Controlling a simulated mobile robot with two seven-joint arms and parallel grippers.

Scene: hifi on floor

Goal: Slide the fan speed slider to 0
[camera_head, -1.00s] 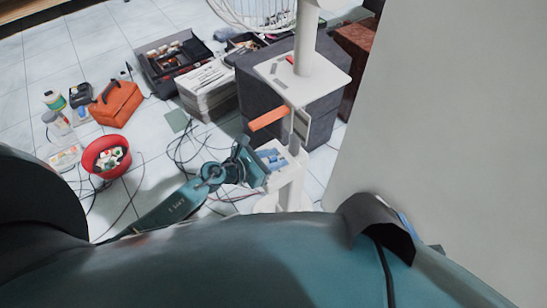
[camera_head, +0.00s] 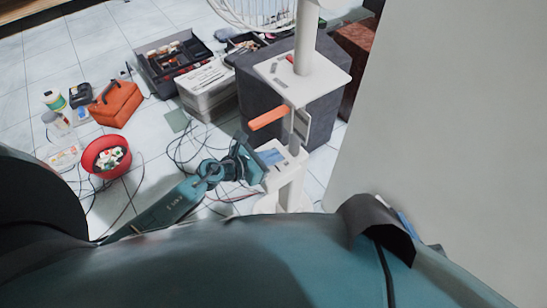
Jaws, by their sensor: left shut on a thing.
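A white fan stands right of centre, its wire cage (camera_head: 262,8) cut off at the top. Its white pole (camera_head: 306,45) passes an upper plate (camera_head: 328,78) with small grey and red parts. An orange bar (camera_head: 268,118) sticks out left from the pole below. A lower white box (camera_head: 289,165) on the pole has a blue patch on top. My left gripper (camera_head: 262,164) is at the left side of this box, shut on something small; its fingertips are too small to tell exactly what. The fan speed slider itself cannot be made out clearly. My right gripper is not in view.
A dark grey block (camera_head: 265,88) stands behind the pole. A toolbox (camera_head: 165,68), white box (camera_head: 207,100), orange bag (camera_head: 116,104) and red bowl (camera_head: 88,163) lie on the tiles. Loose cables (camera_head: 180,150) lie near my arm. A pale wall (camera_head: 440,120) closes the right.

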